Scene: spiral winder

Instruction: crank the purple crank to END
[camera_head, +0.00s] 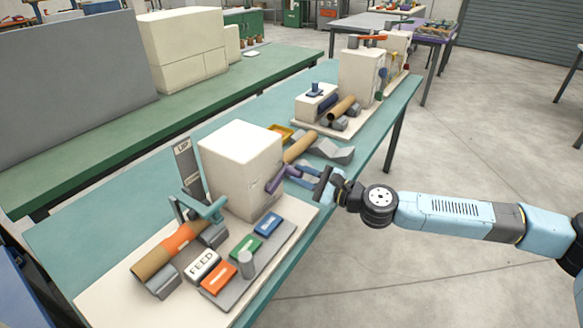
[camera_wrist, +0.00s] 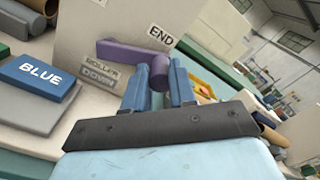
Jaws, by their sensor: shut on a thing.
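The purple crank (camera_head: 275,181) is on the front face of the white box (camera_head: 238,160). In the wrist view, its bar (camera_wrist: 120,53) runs left to right and its knob (camera_wrist: 159,73) sits at the right end. My gripper (camera_head: 288,173) reaches in from the right; in the wrist view its blue fingers (camera_wrist: 158,86) stand either side of the knob, shut on it. The END label (camera_wrist: 160,36) is on the box face just above the knob. A ROLLER DOWN label (camera_wrist: 98,76) is below the bar and partly covered.
FEED (camera_head: 203,263), orange (camera_head: 218,277), green (camera_head: 245,249) and blue (camera_head: 268,224) blocks lie left of my gripper. A brown tube with an orange band (camera_head: 182,238) rests at the front left. Another machine (camera_head: 361,77) stands farther back. The floor at right is clear.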

